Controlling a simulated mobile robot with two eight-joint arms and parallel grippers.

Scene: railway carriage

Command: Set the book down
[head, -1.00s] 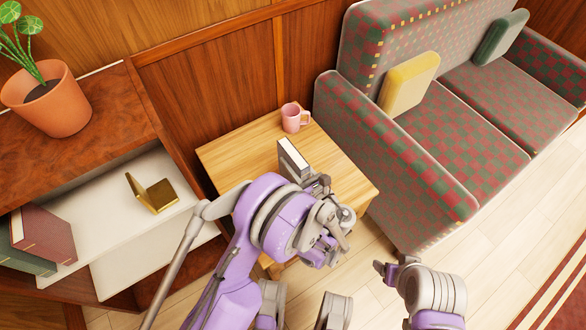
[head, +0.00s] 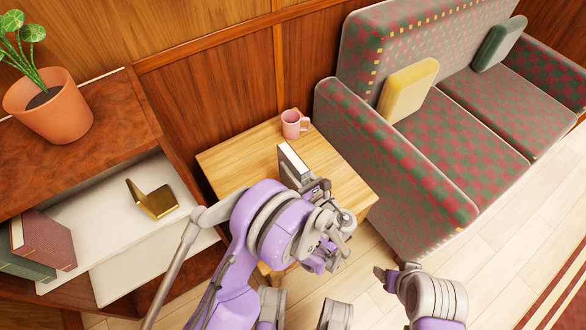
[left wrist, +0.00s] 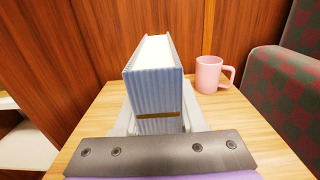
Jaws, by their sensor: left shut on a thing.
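The book (head: 293,163) has a grey-blue ribbed spine and white pages and stands upright over the wooden table (head: 234,155). My left gripper (head: 312,188) is shut on it. In the left wrist view the book (left wrist: 153,82) rises from between the fingers, its spine toward the camera. Its lower end is hidden by my gripper, so I cannot tell whether it touches the table (left wrist: 240,115). My right gripper (head: 385,276) is at the lower right, away from the book; its fingers are too unclear to judge.
A pink mug (head: 293,124) stands at the table's back edge, behind the book; it also shows in the left wrist view (left wrist: 209,74). A checkered sofa (head: 410,170) borders the table's right side. A cabinet (head: 110,130) with a potted plant (head: 52,105) is at left. The table's left part is clear.

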